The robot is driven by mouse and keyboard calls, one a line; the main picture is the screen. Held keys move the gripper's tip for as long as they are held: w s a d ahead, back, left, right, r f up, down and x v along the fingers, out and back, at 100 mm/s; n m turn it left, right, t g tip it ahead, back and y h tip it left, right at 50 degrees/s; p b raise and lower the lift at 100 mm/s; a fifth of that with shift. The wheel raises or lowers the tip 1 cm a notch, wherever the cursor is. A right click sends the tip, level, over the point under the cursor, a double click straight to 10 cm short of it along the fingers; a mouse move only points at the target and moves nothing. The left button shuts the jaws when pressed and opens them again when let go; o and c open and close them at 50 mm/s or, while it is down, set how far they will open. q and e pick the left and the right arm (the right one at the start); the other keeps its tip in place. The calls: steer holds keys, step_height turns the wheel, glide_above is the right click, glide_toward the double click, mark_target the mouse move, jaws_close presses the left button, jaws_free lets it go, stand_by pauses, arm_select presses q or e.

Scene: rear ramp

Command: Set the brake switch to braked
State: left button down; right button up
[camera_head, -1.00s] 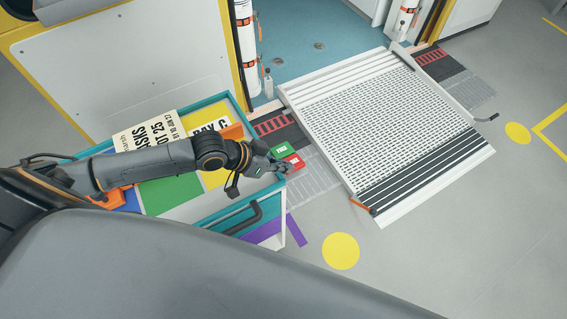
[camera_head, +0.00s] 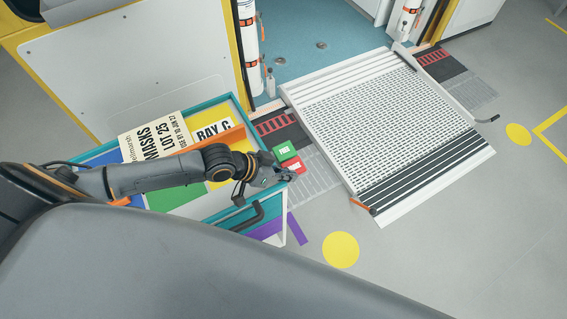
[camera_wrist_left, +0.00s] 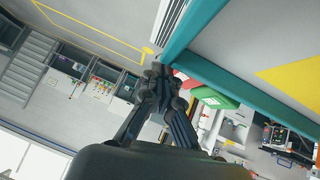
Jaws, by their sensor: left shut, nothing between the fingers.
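The brake switch has a green half (camera_head: 286,151) and a red half (camera_head: 295,165) at the right end of the teal-edged trolley. In the head view the green half stands raised with its dark side showing; the red half sits lower. Its small white labels are too small to read surely. My left gripper (camera_head: 287,177) is shut and empty, just below the red half; I cannot tell whether it touches. In the left wrist view the shut fingertips (camera_wrist_left: 158,73) are left of the green half (camera_wrist_left: 216,98). My right gripper is out of view.
The trolley's teal rim (camera_head: 240,112) surrounds coloured panels, a MASKS sheet (camera_head: 155,136) and a BAY C card (camera_head: 213,130). A dark handle (camera_head: 258,216) is on its near side. The ramp (camera_head: 385,125) lies to the right. Grey floor with a yellow disc (camera_head: 341,250) is clear.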

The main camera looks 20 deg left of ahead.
arm_select(q)
steer(key=shift+r+p, duration=0.6)
steer(key=r+p, duration=0.1)
steer(key=s+r, duration=0.1)
steer(key=r+p, duration=0.1)
steer(key=shift+s+r+p, duration=0.3)
steer(key=shift+s, duration=0.05)
steer(key=s+a+r+b, duration=0.1)
steer(key=s+a+r, duration=0.1)
steer(key=s+r, duration=0.3)
steer(key=shift+a+r, duration=0.35)
steer(key=shift+r, duration=0.2)
steer(key=shift+s, duration=0.1)
